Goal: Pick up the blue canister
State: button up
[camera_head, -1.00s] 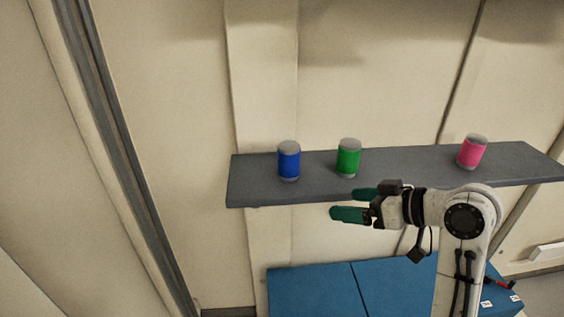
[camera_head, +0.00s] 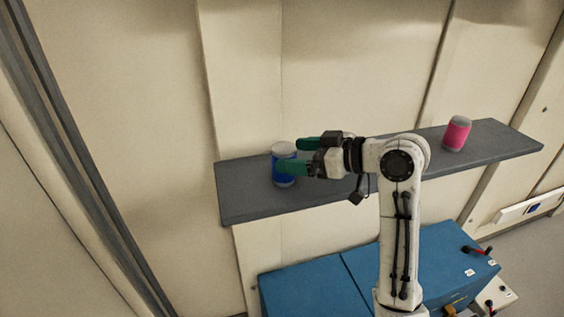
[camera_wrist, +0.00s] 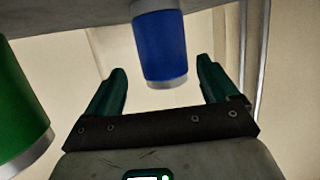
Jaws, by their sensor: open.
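The blue canister (camera_head: 283,180), with grey ends, stands upright near the left end of the grey shelf (camera_head: 245,200). My gripper (camera_head: 290,155) is open at the canister, and one green finger covers part of it in the head view. In the wrist view the blue canister (camera_wrist: 161,45) appears in the gap between the two finger tips (camera_wrist: 160,66), with room on both sides. I see no contact on either side there.
A green canister (camera_wrist: 18,110) is close at the left in the wrist view; my arm hides it in the head view. A pink canister (camera_head: 457,134) stands at the shelf's right part. Blue cabinets (camera_head: 310,285) are below. The wall is behind the shelf.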

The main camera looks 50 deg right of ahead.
aim_at(277, 155)
jog(key=shift+a+p+x, duration=0.15)
jog(key=shift+p+x, duration=0.2)
jog(key=shift+x, duration=1)
jog(key=shift+a+p+x, duration=0.1)
jog(key=shift+p+x, duration=0.2)
jog(key=shift+x, duration=1)
jog(key=shift+s, duration=0.1)
jog(key=c, duration=1.2)
